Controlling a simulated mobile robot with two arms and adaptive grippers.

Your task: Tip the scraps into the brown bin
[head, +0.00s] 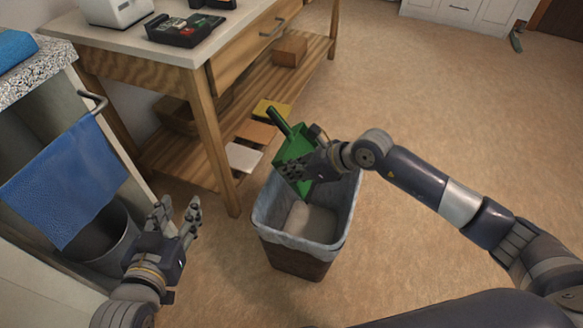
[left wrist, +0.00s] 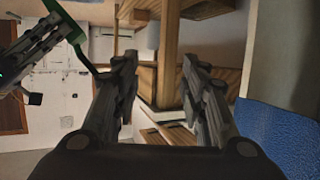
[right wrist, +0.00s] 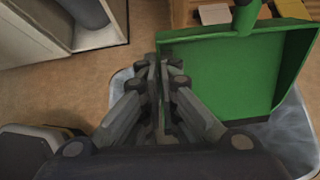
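A green dustpan (head: 299,146) hangs tilted over the brown bin (head: 290,262), its handle pointing up and to the left. My right gripper (head: 300,170) is shut on the dustpan's side edge; the right wrist view shows its fingers (right wrist: 163,85) together at the dustpan (right wrist: 235,75). No scraps can be made out on the visible green surface. The bin has a grey liner, and a pale lump (head: 310,221) lies inside it. My left gripper (head: 178,213) is open and empty, left of the bin; its fingers (left wrist: 158,75) stand apart in the left wrist view.
A wooden workbench (head: 215,115) with a lower shelf stands behind the bin. A counter with a blue towel (head: 68,185) and a grey bucket (head: 100,243) is at the left. The floor (head: 440,110) at the right is clear.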

